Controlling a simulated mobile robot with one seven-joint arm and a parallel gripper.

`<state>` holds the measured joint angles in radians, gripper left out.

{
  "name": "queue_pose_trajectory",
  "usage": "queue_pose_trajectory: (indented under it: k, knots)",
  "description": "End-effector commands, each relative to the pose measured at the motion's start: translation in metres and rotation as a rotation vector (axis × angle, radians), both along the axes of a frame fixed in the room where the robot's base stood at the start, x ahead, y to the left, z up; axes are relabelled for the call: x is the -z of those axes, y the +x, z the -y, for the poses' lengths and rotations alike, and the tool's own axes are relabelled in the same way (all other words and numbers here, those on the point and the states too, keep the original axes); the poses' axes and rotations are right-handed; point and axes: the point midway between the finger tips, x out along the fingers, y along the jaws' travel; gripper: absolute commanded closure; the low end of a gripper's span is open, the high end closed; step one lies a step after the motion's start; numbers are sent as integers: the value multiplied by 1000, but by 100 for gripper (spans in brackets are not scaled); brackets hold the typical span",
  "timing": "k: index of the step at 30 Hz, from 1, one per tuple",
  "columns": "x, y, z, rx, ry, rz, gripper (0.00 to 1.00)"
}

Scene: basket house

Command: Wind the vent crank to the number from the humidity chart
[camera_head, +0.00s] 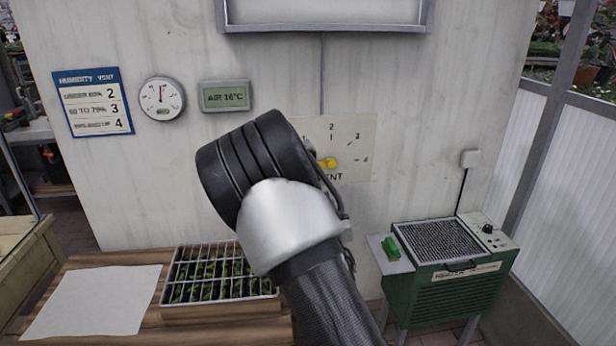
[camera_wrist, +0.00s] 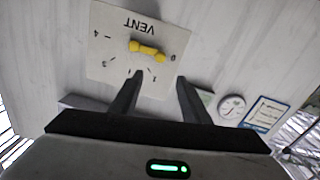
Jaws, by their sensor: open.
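The vent plate (camera_head: 352,150) is on the wall, partly hidden by my arm. Numbers 2, 3 and 4 show there, with a yellow crank (camera_head: 327,163) near its bottom. In the wrist view the plate (camera_wrist: 115,55) is upside down, and the yellow crank (camera_wrist: 147,50) has one end towards the 0. My gripper (camera_wrist: 160,75) is open and empty, its fingertips short of the crank in the picture. The humidity chart (camera_head: 92,102) lists 2, 3 and 4 beside ranges; the middle reads about 60 to 79%. The round gauge (camera_head: 162,98) has its needle nearly straight up; its scale is unreadable.
A display (camera_head: 224,96) reads AIR 16°C. Below are a seedling tray (camera_head: 220,310) and a blank sheet (camera_head: 92,302) on a wooden bench. A green heater (camera_head: 455,295) stands at the right. A framed panel edge (camera_head: 325,27) sits above the plate.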

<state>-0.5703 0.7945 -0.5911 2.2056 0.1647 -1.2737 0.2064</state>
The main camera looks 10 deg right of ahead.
Motion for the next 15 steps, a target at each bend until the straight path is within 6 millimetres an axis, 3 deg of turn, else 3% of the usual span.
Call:
queue_pose_trajectory:
  k: [15]
  knots:
    - [-1, 111, 4, -1, -1, 0, 57]
